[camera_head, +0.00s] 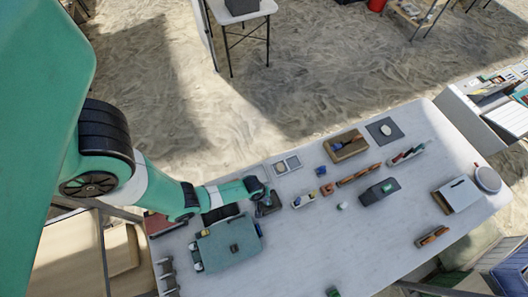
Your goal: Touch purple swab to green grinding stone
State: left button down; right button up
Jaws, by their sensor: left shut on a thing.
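My left gripper (268,205) comes in from the left on a green arm, low over the white table. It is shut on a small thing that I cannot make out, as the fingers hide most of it. I cannot tell whether it is the purple swab. A small green block (389,186), which may be the green grinding stone, sits on a dark grey block (372,196) right of the table's middle. It is well to the right of my left gripper and apart from it. My right gripper is not in view.
Close to the gripper are a small tray (304,199) and a teal case (218,256). A brown wooden tray (358,150), a rack with coloured items (407,153) and a white box (459,194) stand farther right. The table's (330,250) front middle is mostly clear.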

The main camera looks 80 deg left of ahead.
pick_arm(q)
jog(key=shift+f+b, duration=0.6)
jog(key=shift+f, duration=0.1)
dwell(1.4)
jog(key=shift+r, duration=0.1)
notch_tip(320, 180, up, 8)
jog(key=p, duration=0.8)
